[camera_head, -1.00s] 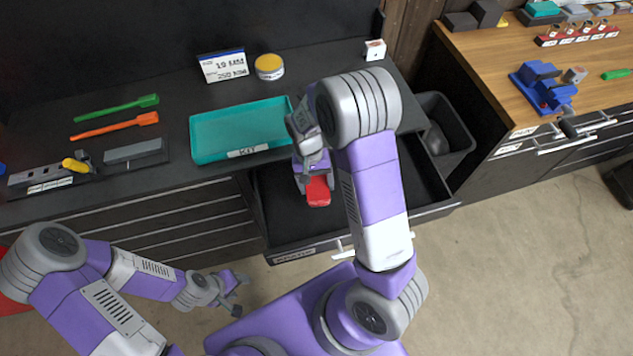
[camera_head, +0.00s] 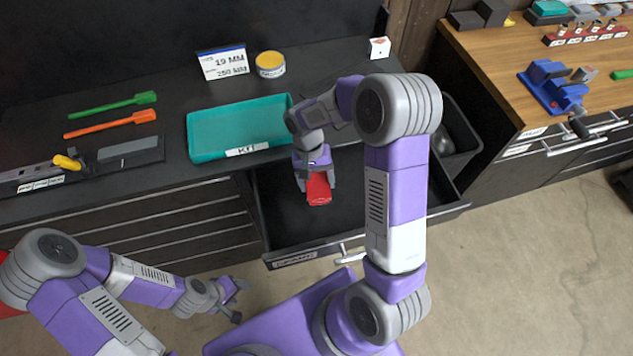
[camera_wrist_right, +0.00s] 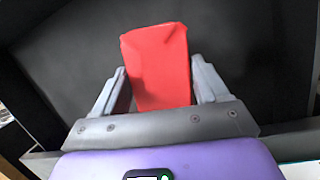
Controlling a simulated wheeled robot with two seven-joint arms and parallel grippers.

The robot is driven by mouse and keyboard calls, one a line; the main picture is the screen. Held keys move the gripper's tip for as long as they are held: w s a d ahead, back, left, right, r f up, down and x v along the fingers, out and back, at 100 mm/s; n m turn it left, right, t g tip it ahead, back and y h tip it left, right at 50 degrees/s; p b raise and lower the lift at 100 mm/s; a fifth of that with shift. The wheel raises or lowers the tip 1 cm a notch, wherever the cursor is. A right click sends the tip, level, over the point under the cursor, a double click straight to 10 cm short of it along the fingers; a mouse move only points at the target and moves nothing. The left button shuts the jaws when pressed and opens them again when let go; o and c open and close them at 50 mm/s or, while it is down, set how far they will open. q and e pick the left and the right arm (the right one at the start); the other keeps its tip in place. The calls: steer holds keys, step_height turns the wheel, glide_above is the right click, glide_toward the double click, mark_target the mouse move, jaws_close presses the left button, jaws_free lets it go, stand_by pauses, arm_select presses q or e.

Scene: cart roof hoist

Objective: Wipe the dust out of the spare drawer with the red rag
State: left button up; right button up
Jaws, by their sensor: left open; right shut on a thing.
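The spare drawer (camera_head: 285,222) is pulled open below the dark bench, and its floor is dark. My right gripper (camera_head: 316,181) is inside the drawer's outline, shut on the red rag (camera_head: 319,190). In the right wrist view the red rag (camera_wrist_right: 158,65) stands out from between the two fingers of the right gripper (camera_wrist_right: 160,90), with the dark drawer floor (camera_wrist_right: 240,50) behind it. I cannot tell whether the rag touches the floor. No dust can be made out. My left gripper (camera_head: 238,299) is open and empty, low in front of the bench, apart from the drawer.
A teal kit tray (camera_head: 225,125) sits on the bench just behind the drawer. A sign (camera_head: 223,62), a yellow-lidded tin (camera_head: 270,64) and green and orange tools (camera_head: 110,123) are also there. A dark bin (camera_head: 455,135) stands right of the drawer. A wooden bench (camera_head: 500,60) is at right.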

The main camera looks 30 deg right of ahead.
step_height(320, 180, down, 7)
steer(key=b, duration=0.5)
steer(key=shift+f, duration=0.2)
steer(key=shift+d+f, duration=0.1)
steer(key=shift+d, duration=0.45)
steer(key=shift+c, duration=0.4)
steer(key=shift+s+d+f, duration=0.1)
steer(key=shift+s+d, duration=0.15)
steer(key=shift+d, duration=0.5)
steer(key=shift+s+d, duration=0.25)
steer(key=shift+d, duration=0.5)
steer(key=shift+a, duration=0.5)
steer(key=a, duration=0.1)
steer(key=w+a, duration=0.1)
steer(key=a, duration=0.1)
steer(key=shift+a+r, duration=0.1)
steer(key=shift+r, duration=0.2)
steer(key=shift+p+v, duration=0.6)
steer(key=shift+v, duration=0.4)
steer(key=shift+s+r+p, duration=0.35)
steer(key=shift+r+p, duration=0.25)
steer(key=shift+r, duration=0.2)
steer(key=shift+r+p, duration=1.6)
steer(key=shift+r, duration=0.5)
